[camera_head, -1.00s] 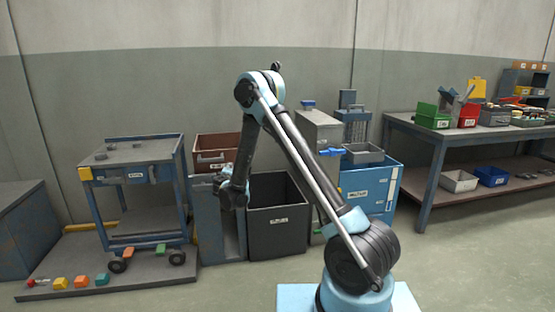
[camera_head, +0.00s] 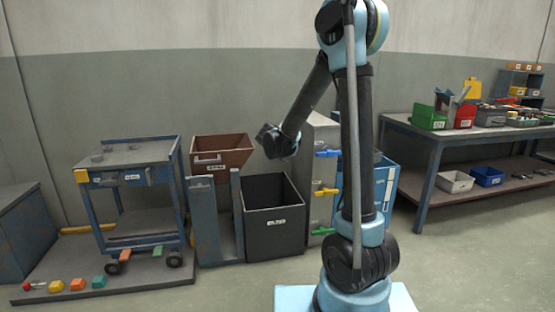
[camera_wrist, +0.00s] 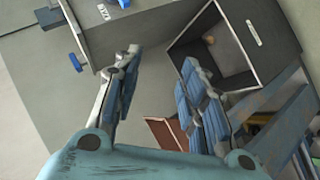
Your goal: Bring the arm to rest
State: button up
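My arm stands nearly upright in the head view, on its light blue base. Its upper part folds over to the left and down. My gripper (camera_head: 277,143) hangs in the air above the black bin (camera_head: 275,235) and right of the brown bin (camera_head: 222,158).
A blue cart (camera_head: 130,155) stands on a low platform (camera_head: 150,283) at left, with several coloured blocks along its front. A grey cabinet (camera_head: 318,190) with coloured handles stands right of the black bin. A workbench (camera_head: 415,130) is at right. The front floor looks clear.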

jog(key=s+d+m+g, duration=0.2)
jog(key=s+d, duration=0.5)
jog(key=s, duration=0.4)
jog(key=s+d+m+g, duration=0.3)
jog(key=s+d, duration=0.5)
jog(key=s, duration=0.3)
jog(key=s+f+m+g+y, duration=0.1)
jog(key=s+f, duration=0.3)
jog(key=s, duration=0.7)
jog(key=s+f+m+g+y, duration=0.2)
jog(key=s+f+y, duration=0.1)
jog(key=s, duration=0.9)
jog(key=shift+s+f, duration=0.2)
jog(key=shift+f, duration=0.15)
jog(key=shift+d, duration=0.1)
jog(key=shift+w+f, duration=0.2)
jog(key=shift+w, duration=0.2)
